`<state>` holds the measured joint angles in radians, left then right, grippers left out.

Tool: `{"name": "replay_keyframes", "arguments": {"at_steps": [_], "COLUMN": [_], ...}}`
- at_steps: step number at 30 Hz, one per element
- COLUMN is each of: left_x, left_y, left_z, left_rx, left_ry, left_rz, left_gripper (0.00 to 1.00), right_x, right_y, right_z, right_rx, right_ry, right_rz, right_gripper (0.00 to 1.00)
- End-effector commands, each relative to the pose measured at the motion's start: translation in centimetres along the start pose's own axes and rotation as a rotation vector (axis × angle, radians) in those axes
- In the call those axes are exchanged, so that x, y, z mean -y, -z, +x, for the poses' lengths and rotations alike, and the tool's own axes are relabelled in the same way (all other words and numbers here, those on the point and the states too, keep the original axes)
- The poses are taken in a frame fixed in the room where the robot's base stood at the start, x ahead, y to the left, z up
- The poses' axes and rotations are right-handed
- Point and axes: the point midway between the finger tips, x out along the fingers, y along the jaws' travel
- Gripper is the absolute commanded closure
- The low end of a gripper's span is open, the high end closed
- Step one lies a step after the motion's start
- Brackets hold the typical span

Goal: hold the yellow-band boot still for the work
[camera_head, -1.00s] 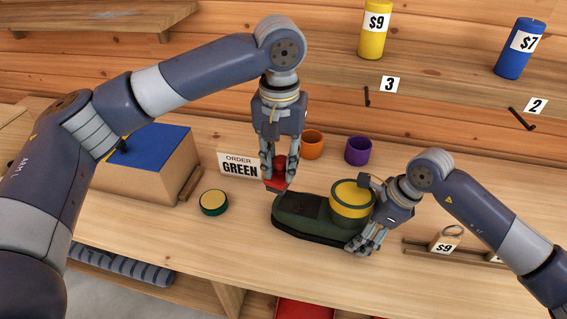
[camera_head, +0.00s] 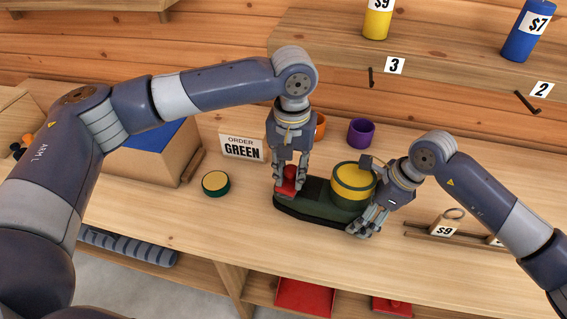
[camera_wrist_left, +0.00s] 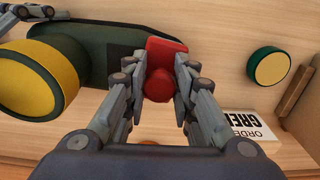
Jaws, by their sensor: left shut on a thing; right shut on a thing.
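The yellow-band boot (camera_head: 322,212) is dark green, with a yellow band around its upright shaft, and lies sole down on the bench. It also shows in the left wrist view (camera_wrist_left: 98,50). My right gripper (camera_head: 362,222) is shut on the boot at the shaft end, low on its near side. My left gripper (camera_head: 290,186) is shut on a red tool (camera_head: 289,180) with a round knob, held at the boot's toe end. The red tool also shows between the fingers in the left wrist view (camera_wrist_left: 160,82). Whether it touches the boot is hard to tell.
A round green tin with a yellow top (camera_head: 215,183) sits left of the boot. An "ORDER GREEN" sign (camera_head: 243,147), an orange cup (camera_head: 320,125) and a purple cup (camera_head: 361,132) stand behind. A wooden rail with a $9 tag (camera_head: 444,228) lies right.

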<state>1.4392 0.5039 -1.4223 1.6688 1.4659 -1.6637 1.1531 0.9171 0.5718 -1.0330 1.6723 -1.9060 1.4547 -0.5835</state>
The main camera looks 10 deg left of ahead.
Motion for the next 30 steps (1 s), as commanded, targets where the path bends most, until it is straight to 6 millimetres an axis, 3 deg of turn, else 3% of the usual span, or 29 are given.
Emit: {"name": "replay_keyframes", "arguments": {"at_steps": [4,16,19,30], "left_x": [-1.5,1.8,1.8,1.8], "left_y": [-0.2,0.1,0.2,0.1], "left_z": [0.1,-0.3,-2.6,-5.7], "left_rx": [-0.001,0.000,-0.004,-0.001], "left_ry": [0.000,0.001,-0.001,0.000], "left_rz": [0.003,0.002,0.002,0.001], "left_gripper": [1.00,1.00,1.00,1.00], "right_x": [-0.1,-0.1,0.0,0.0], "right_y": [0.0,0.1,0.1,0.1], "right_z": [0.1,0.1,0.0,0.0], "right_rx": [0.000,-0.001,-0.001,-0.001], "right_ry": [-0.003,-0.002,-0.002,0.000], "right_rz": [-0.001,0.001,0.001,0.002], "right_gripper": [0.61,0.61,0.61,0.61]}}
